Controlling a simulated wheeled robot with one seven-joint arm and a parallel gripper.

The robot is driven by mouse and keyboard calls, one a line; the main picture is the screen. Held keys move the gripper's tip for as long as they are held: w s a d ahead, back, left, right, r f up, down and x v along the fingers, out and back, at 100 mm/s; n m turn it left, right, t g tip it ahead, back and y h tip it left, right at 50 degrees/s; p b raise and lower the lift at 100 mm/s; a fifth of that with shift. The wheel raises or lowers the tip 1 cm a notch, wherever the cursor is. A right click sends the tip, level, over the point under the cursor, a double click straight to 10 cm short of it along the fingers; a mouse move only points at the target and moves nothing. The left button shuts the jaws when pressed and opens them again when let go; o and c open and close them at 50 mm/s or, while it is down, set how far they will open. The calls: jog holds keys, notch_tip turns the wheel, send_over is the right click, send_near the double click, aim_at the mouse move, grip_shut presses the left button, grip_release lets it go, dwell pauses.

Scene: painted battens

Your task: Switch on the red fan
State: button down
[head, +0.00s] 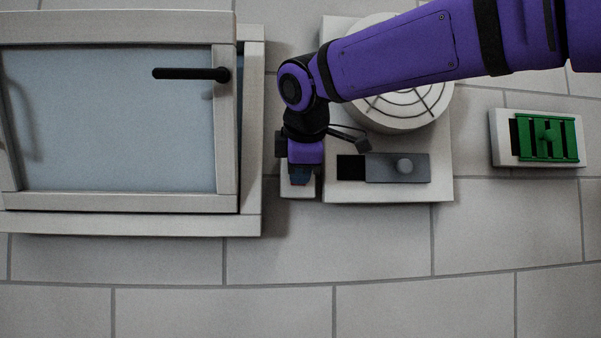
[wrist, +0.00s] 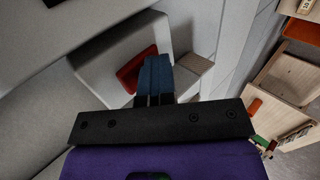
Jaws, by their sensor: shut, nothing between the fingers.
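A round fan (head: 412,108) with a dark wire grille sits on a pale wall plate, partly hidden by my arm; what shows of it is off-white, not red. Left of this plate is a small pale switch box (head: 298,193), mostly covered by my gripper (head: 299,179). In the wrist view the box (wrist: 126,40) carries a red rocker (wrist: 136,70). My gripper's blue fingers (wrist: 155,76) are shut with nothing between them, at the rocker's right side. I cannot tell whether they touch it. Which way the rocker is tilted is unclear.
A framed window (head: 110,120) with a black handle (head: 190,74) is at left. A green slatted vent (head: 548,138) is at right. Wooden shelving (wrist: 285,95) shows in the wrist view. The lower wall is bare.

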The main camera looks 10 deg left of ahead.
jog(key=shift+w+f, duration=0.2)
dwell(0.3)
jog(key=shift+r, duration=0.15)
